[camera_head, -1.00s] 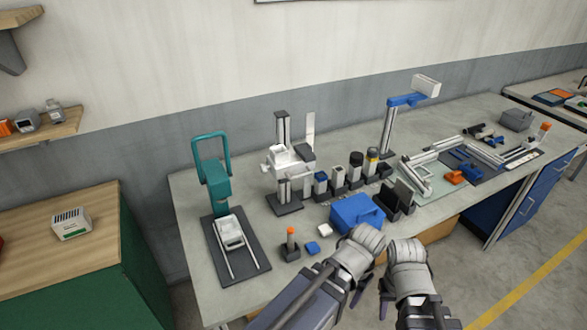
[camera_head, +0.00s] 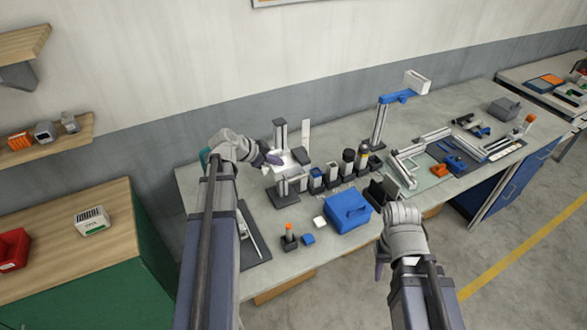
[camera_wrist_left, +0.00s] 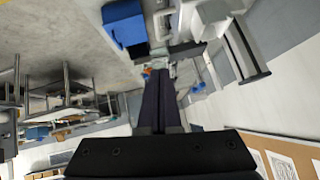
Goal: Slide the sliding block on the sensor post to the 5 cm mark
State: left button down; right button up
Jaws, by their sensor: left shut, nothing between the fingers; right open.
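An upright grey post (camera_head: 279,132) stands on a dark base at the back left of the bench. A white block (camera_head: 290,160) sits on it, beside a pale upright strip (camera_head: 305,134). Scale marks are too small to read. My left gripper (camera_head: 272,159) is shut and empty, its fingertips close to the block's left side; I cannot tell whether they touch. The shut left fingers (camera_wrist_left: 160,78) also show in the left wrist view. My right gripper (camera_head: 380,262) is open, low in front of the bench; its fingers are partly hidden by the hand.
A second post with a blue arm (camera_head: 400,97) stands farther right. A blue box (camera_head: 347,210) and several small holders stand before the posts. The teal press at the left end is mostly hidden behind my left arm.

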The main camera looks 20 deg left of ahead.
pick_arm(q)
jog(key=b, duration=0.9)
send_near(300, 176)
jog(key=w+d+f, duration=0.2)
jog(key=w, duration=0.1)
jog(key=shift+w+f+b, duration=0.2)
jog(key=shift+f+b, duration=0.3)
jog(key=shift+w+f+b, duration=0.2)
jog(key=shift+f+b, duration=0.3)
jog(key=shift+f, duration=0.05)
notch_tip(300, 176, down, 8)
jog(key=b, duration=0.8)
jog(key=shift+s, duration=0.25)
jog(key=shift+d, duration=0.1)
